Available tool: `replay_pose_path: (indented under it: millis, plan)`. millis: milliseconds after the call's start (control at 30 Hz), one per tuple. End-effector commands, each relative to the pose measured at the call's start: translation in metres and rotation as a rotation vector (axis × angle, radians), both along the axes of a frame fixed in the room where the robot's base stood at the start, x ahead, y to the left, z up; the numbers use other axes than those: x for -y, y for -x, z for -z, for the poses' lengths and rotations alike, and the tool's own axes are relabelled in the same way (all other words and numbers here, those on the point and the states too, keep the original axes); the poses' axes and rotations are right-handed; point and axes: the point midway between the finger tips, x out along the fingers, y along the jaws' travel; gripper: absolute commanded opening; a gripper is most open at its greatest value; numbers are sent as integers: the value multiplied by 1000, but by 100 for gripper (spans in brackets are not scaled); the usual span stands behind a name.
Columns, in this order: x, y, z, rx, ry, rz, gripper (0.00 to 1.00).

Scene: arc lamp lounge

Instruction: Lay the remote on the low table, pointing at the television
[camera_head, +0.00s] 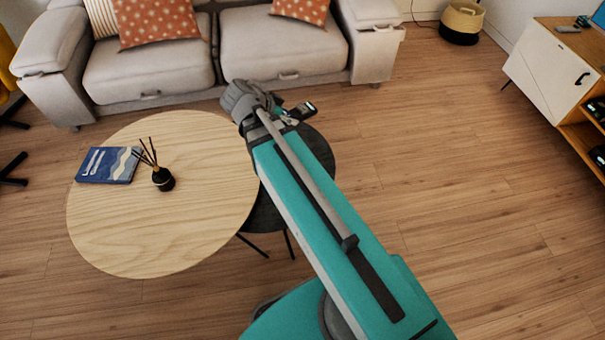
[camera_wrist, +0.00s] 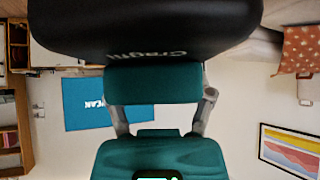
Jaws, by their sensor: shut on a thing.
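My gripper (camera_head: 283,113) is at the far end of my teal arm, above the dark round table, and is shut on the remote (camera_head: 303,110). The remote is a small dark slab sticking out to the right of the fingers; its far side shows best. It looks held above the table, though the gap is hard to judge. A round light-wood low table (camera_head: 200,215) stands at left, with a smaller dark round table (camera_head: 318,150) partly beneath it and partly hidden by my arm. No television is clearly seen in the head view; a blue panel with white lettering (camera_wrist: 80,115) shows in the wrist view.
A blue book (camera_head: 108,166) and a black reed diffuser (camera_head: 163,179) stand on the light-wood table; its front is bare. A grey sofa (camera_head: 160,73) is behind. A white-fronted cabinet (camera_head: 550,75) is at right. The wooden floor between is clear.

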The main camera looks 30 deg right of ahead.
Motion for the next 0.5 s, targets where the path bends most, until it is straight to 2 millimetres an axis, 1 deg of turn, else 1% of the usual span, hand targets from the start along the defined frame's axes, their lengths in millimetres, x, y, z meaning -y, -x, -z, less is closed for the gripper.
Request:
replay_pose_path:
  millis: [33,500]
  plan:
    - [3,1,18,0,1,18,10]
    - [29,17,96,0,1,192,10]
